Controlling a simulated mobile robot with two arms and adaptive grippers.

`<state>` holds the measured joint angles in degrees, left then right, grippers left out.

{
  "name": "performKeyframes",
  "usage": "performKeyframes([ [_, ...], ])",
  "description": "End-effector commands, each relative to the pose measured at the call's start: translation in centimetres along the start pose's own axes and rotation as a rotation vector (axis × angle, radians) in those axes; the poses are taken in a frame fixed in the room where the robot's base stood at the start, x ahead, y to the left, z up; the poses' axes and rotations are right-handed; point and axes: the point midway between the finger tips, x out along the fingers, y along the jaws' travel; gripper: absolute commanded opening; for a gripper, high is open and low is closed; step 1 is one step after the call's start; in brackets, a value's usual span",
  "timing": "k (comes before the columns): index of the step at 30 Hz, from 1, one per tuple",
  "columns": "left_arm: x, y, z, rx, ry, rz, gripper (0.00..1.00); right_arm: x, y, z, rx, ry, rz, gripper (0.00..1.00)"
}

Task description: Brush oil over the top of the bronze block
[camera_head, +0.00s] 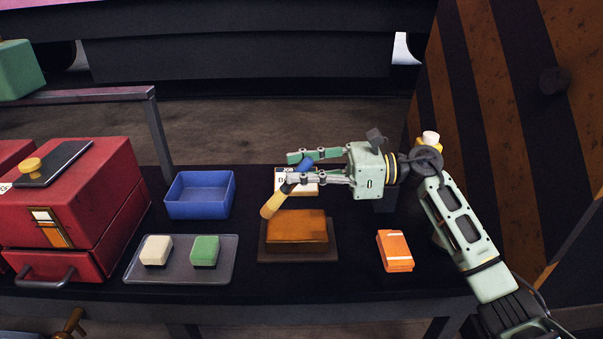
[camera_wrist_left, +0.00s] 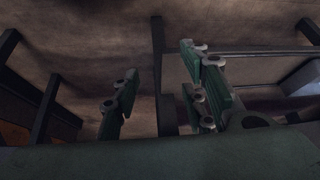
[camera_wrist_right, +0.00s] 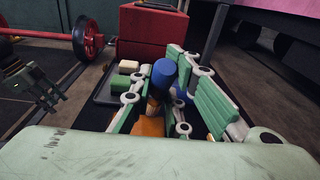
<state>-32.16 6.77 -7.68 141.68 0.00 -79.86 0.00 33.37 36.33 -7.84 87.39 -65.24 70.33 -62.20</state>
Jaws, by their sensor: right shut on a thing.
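The bronze block (camera_head: 297,227) sits on a dark brown board (camera_head: 298,257) on the black bench. My right gripper (camera_head: 296,170) is shut on a brush with a blue handle end (camera_head: 305,164) and pale yellow bristles (camera_head: 271,206). The brush is tilted, bristles down to the left, at the block's back left corner; I cannot tell whether they touch. In the right wrist view the blue handle end (camera_wrist_right: 164,72) stands between the fingers, with orange-brown block (camera_wrist_right: 150,127) below. My left gripper (camera_wrist_left: 160,85) shows in its wrist view, fingers apart and empty.
A grey tray (camera_head: 181,276) holds a cream and a green block. A blue bin (camera_head: 200,195) stands behind it. A red toolbox (camera_head: 75,208) fills the left. An orange box (camera_head: 395,250) lies at right. A white card (camera_head: 300,185) stands behind the block.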

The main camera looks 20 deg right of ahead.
Motion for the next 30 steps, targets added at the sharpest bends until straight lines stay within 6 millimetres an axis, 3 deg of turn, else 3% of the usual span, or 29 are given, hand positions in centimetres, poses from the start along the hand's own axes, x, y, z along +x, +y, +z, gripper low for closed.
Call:
performKeyframes([
  [3, -0.4, -0.1, 1.0, -0.002, -0.044, -0.002, 0.40, -0.2, -0.1, 1.8, -0.005, -0.001, -0.002, 0.00],
  [16, -1.6, -0.5, 4.7, -0.007, -0.204, -0.010, 0.40, -0.5, -0.1, 3.1, 0.000, 0.000, -0.003, 0.00],
  [24, -2.7, -0.6, 4.0, -0.007, -0.198, -0.010, 0.40, -1.0, -0.1, 5.8, -0.002, -0.001, -0.003, 0.00],
  [30, -2.3, -0.6, 3.9, -0.006, -0.203, -0.010, 0.40, -1.3, -0.1, 7.4, 0.000, 0.000, -0.004, 0.00],
])
